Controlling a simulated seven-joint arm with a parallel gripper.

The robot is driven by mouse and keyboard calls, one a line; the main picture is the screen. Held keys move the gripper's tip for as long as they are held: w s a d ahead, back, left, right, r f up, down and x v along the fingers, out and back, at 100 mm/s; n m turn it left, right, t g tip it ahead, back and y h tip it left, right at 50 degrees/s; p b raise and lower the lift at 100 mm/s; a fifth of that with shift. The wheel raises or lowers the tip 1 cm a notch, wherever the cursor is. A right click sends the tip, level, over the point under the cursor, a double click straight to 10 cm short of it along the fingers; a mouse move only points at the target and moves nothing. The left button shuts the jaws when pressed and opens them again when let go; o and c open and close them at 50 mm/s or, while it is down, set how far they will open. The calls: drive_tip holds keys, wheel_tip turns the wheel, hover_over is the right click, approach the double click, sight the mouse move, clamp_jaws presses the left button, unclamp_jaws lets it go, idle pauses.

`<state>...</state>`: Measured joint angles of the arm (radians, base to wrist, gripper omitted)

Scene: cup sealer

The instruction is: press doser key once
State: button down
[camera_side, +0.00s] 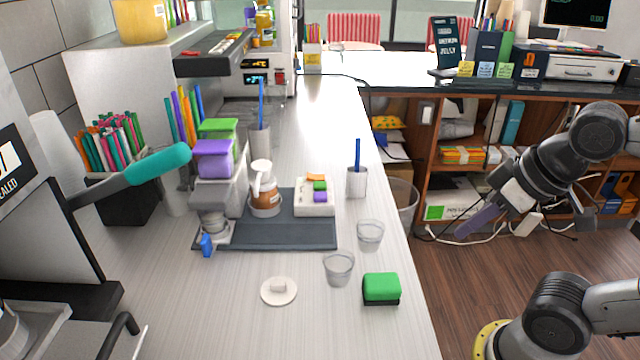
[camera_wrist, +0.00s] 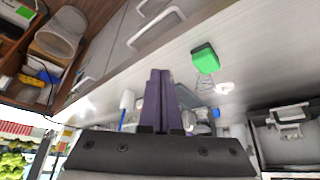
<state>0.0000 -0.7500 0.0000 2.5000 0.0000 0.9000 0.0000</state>
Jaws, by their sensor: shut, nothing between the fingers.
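A grey doser (camera_side: 217,195) with purple and green hoppers stands on the dark tray (camera_side: 290,235). A small blue part (camera_side: 206,245) sits at its front foot. A white key block (camera_side: 314,200) with orange, green and purple keys lies at the tray's right end. I cannot tell for sure which of these is the doser key. My gripper (camera_side: 466,232) has purple fingers, is shut and empty, and hangs off to the right of the counter, well apart from the tray. In the wrist view its fingers (camera_wrist: 160,75) are together and partly hide the tray's things.
A green block (camera_side: 381,286), two clear cups (camera_side: 339,268) and a round white piece (camera_side: 279,290) lie nearer on the counter. A metal cup with a blue stick (camera_side: 357,180) stands right of the key block. A teal-handled lever (camera_side: 158,164) reaches in from the left.

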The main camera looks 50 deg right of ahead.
drive_tip(key=w+r+n+t, duration=0.25)
drive_tip(key=w+r, duration=0.25)
drive_tip(key=w, duration=0.4)
drive_tip(key=w+r+n+t, duration=0.2)
drive_tip(key=w+r+n, duration=0.3)
drive_tip(key=w, duration=0.4)
hover_over(325, 186)
wheel_tip(325, 186, down, 6)
drive_tip(key=shift+w+n+g, duration=0.1)
drive_tip(key=shift+n+g, duration=0.35)
drive_tip(key=shift+f, duration=4.3)
